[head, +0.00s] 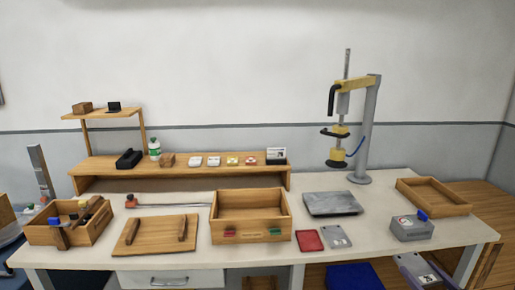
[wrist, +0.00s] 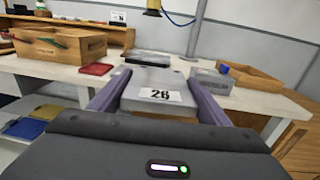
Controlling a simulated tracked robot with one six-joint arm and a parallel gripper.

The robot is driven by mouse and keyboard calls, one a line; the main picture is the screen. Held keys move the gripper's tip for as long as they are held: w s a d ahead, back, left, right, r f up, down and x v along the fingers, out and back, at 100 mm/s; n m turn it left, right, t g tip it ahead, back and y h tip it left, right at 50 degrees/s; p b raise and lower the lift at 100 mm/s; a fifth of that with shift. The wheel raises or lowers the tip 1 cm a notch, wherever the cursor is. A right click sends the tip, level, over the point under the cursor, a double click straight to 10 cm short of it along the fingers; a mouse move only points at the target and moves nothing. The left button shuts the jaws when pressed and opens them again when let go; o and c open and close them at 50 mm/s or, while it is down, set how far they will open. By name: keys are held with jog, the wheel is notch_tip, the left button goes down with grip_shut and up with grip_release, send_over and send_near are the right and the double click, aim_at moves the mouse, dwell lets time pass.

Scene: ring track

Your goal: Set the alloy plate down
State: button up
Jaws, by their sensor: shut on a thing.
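My gripper (wrist: 155,97) is shut on a flat grey alloy plate (wrist: 146,79) with a white label reading 26. In the head view my gripper (head: 427,273) is at the lower right, in front of the bench's front edge, with the label of the plate (head: 428,279) just showing. The white bench top (head: 275,258) lies beyond the plate in the wrist view.
A grey slab (head: 332,203) lies under the press stand (head: 365,130). A red tray (head: 309,240) and a small grey plate (head: 336,237) lie near the front edge. A grey box (head: 411,228) and wooden tray (head: 433,197) stand right. Bare bench shows between small plate and box.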

jog(key=a+f+n+g+y, duration=0.1)
jog(key=a+f+n+y, duration=0.1)
jog(key=a, duration=1.6)
jog(key=a+f+n+g+y, duration=0.1)
jog(key=a+f+y, duration=0.4)
jog(key=a, duration=1.4)
notch_tip(320, 180, down, 2)
jog(key=shift+f+n, duration=0.15)
jog(key=shift+n, duration=0.65)
